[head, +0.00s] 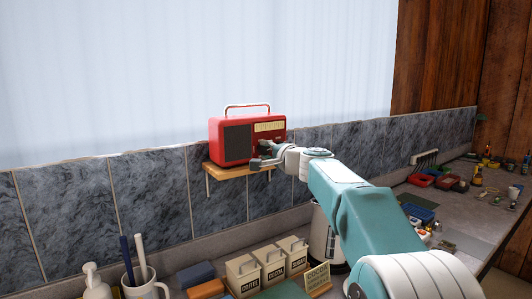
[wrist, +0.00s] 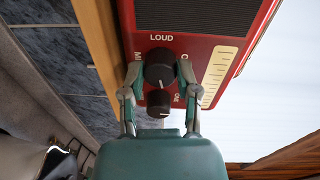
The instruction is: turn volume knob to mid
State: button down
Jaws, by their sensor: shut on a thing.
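The red radio (head: 232,121) stands on a small wooden wall shelf in the head view; its front panel (wrist: 212,52) fills the upper wrist view. The larger black knob (wrist: 160,66) sits below the word LOUD. Its white mark points down in the picture, away from LOUD. My gripper (wrist: 160,73) is shut on this knob, one finger on each side. The left finger partly covers a label starting with "MI"; lettering on the right is partly hidden too. A smaller black knob (wrist: 159,103) lies between the fingers, nearer my palm. In the head view my gripper (head: 263,157) hides the knobs.
The wooden shelf (head: 213,173) is just under the radio, close to my left finger in the wrist view. Below on the counter are labelled canisters (head: 242,275), a mug (head: 146,290) with two sticks and a kettle (head: 322,240). Small items crowd the counter's right.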

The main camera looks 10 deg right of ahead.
jog(key=m, duration=0.4)
jog(key=shift+d+f+m, duration=0.1)
jog(key=shift+f+m, duration=0.05)
jog(key=shift+m, duration=0.15)
jog(key=m, duration=0.5)
jog(key=shift+w+f, duration=0.1)
jog(key=shift+f, duration=0.05)
jog(key=m, duration=0.5)
jog(key=shift+d+f+y, duration=0.1)
jog(key=shift+y, duration=0.3)
jog(key=shift+m, duration=2.6)
jog(key=shift+c, duration=1.7)
grip_release()
jog(key=shift+r, duration=0.2)
